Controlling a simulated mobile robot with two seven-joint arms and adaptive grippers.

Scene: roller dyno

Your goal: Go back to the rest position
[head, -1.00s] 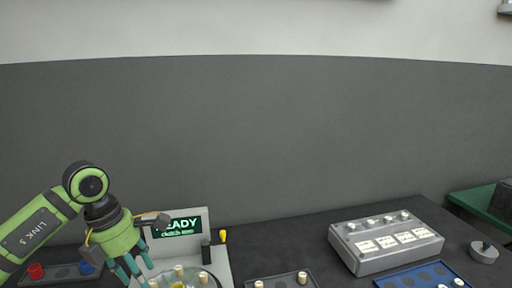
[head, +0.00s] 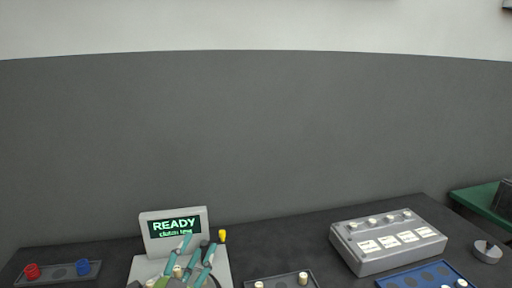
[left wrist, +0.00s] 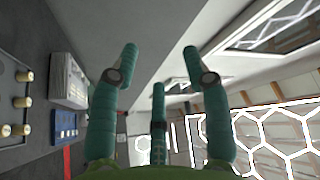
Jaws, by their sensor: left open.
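My left gripper (head: 192,258) shows at the bottom of the head view, its teal fingers pointing up in front of the device with the READY screen (head: 174,227). In the left wrist view the gripper (left wrist: 160,65) has its fingers spread apart with nothing between them. It points away from the table, toward the wall and ceiling. My right gripper is in neither view.
A tray with a red knob (head: 33,271) and a blue knob (head: 83,267) lies at the left. A grey box with labelled keys (head: 388,243) stands at the right, behind a blue tray (head: 428,276). A grey ring-like part (head: 487,252) lies at the far right.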

